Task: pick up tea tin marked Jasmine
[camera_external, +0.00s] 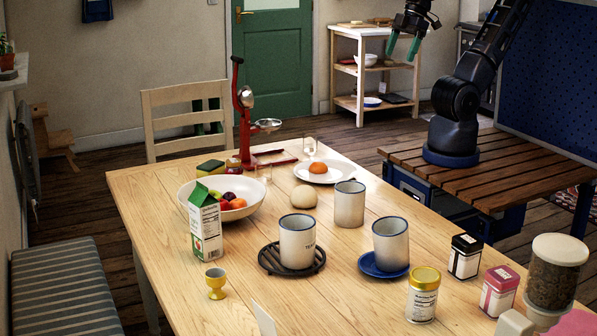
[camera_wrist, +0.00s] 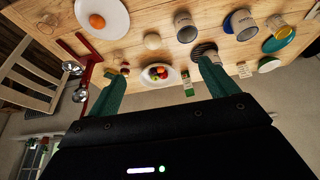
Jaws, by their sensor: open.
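Two small square tins with pale labels stand at the table's right side in the external view: a black tin (camera_external: 465,256) and a pink tin (camera_external: 498,291). A round tin with a gold lid (camera_external: 423,295) stands left of them. Their label words are too small to read, so I cannot tell which is marked Jasmine. My gripper (camera_external: 402,46) is open and empty, raised high at the back, far from the tins. Its green fingers also show apart in the wrist view (camera_wrist: 160,70). I cannot make out the square tins in the wrist view.
A glass jar (camera_external: 556,270) stands right of the pink tin. Grey mugs stand nearby, one on a blue saucer (camera_external: 367,265), one on a black trivet (camera_external: 262,262). A fruit bowl (camera_external: 190,204), carton (camera_external: 205,225) and red juicer (camera_external: 240,120) stand farther left.

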